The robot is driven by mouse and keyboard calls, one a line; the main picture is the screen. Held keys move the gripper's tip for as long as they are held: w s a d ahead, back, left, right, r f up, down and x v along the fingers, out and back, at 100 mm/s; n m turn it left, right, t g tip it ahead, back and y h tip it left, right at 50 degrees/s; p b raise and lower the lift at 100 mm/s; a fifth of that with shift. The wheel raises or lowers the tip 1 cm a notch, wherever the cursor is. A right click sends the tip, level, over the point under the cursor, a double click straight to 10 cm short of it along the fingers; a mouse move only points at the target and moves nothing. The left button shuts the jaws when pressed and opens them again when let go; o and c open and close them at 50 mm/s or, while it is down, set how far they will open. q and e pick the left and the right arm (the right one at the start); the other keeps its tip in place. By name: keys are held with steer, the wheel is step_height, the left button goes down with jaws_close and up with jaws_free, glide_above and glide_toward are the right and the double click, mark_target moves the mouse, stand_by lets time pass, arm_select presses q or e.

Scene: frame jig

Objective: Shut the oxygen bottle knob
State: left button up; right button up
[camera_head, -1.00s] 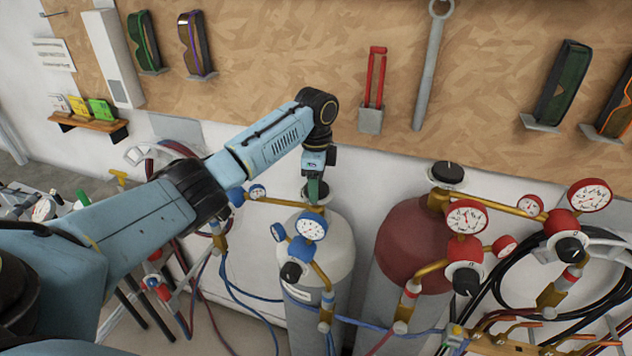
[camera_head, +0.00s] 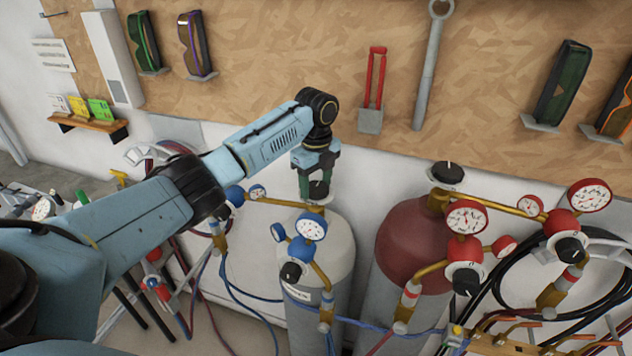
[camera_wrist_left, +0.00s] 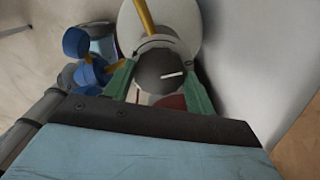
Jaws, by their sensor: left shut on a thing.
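The oxygen bottle (camera_head: 335,250) is the pale cylinder with blue gauges, in the middle of the head view. Its black knob (camera_head: 319,189) sits on top of the valve. My left gripper (camera_head: 318,187) points down from above and is shut on the knob, one green finger on each side. In the left wrist view the round dark knob (camera_wrist_left: 162,72) with a white mark lies between the green fingers (camera_wrist_left: 160,88). The pale bottle top (camera_wrist_left: 185,20) shows behind it. My right gripper is not in view.
A dark red bottle (camera_head: 412,245) with red gauges and its own black knob (camera_head: 447,173) stands just right. Blue gauges (camera_head: 311,227) and brass pipes sit close around the oxygen valve. Hoses hang below. A wooden tool board (camera_head: 300,60) covers the wall behind.

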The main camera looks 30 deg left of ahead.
mark_target(316, 187)
arm_select(q)
steer(key=shift+w+r, duration=0.1)
stand_by(0.3)
steer(key=o, duration=1)
step_height(316, 187, up, 13)
steer(key=shift+r+b, duration=0.15)
steer(key=shift+b, duration=0.45)
